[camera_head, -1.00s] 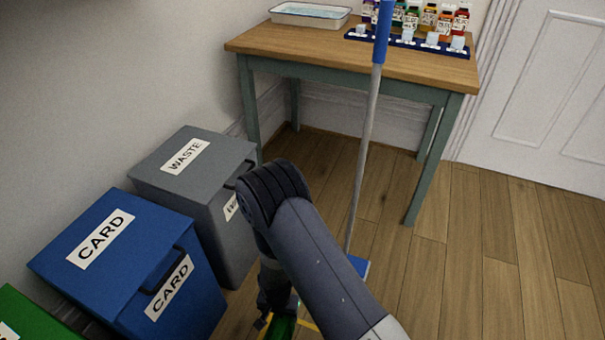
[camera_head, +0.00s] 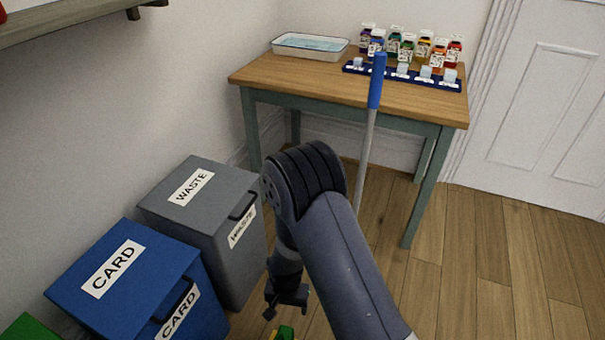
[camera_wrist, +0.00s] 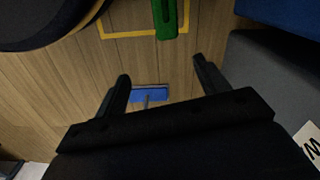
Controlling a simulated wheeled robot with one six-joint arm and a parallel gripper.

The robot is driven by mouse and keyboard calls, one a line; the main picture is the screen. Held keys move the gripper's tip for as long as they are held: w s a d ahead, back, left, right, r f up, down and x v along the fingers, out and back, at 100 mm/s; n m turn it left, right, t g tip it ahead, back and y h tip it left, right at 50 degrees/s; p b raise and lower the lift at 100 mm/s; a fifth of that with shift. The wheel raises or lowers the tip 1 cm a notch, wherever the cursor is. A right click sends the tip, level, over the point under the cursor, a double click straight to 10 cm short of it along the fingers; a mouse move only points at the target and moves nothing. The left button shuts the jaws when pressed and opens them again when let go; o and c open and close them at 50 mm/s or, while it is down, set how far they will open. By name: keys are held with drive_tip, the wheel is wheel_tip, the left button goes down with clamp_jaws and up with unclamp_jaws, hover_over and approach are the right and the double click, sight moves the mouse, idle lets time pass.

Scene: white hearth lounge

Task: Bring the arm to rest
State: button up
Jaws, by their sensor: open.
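My gripper (camera_head: 287,306) hangs at the end of my bent arm, beside the grey waste bin and above the floor. In the wrist view its two fingers (camera_wrist: 161,70) stand wide apart with nothing between them. A green object (camera_head: 286,333) lies below it at the bottom edge of the head view. In the wrist view the green object (camera_wrist: 165,18) shows at the top, by a yellow outline on the floor, apart from the fingers. The object is partly cut off.
A grey waste bin (camera_head: 205,225) and a blue card bin (camera_head: 120,275) stand at left. A blue-handled broom (camera_head: 376,80) stands upright behind my arm; its blue head (camera_wrist: 150,94) is on the floor. A wooden table (camera_head: 260,75) holds a tray and several bottles. Floor at right is clear.

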drive_tip(key=w+d+r+p, duration=0.2)
drive_tip(key=r+p, duration=0.2)
drive_tip(key=r, duration=0.2)
drive_tip(key=w+d+r+p, duration=0.2)
drive_tip(key=d+r+p, duration=0.1)
drive_tip(key=r, duration=0.4)
drive_tip(key=shift+w+d+n+p, duration=0.25)
drive_tip(key=shift+d+n+p, duration=0.05)
drive_tip(key=shift+p, duration=0.05)
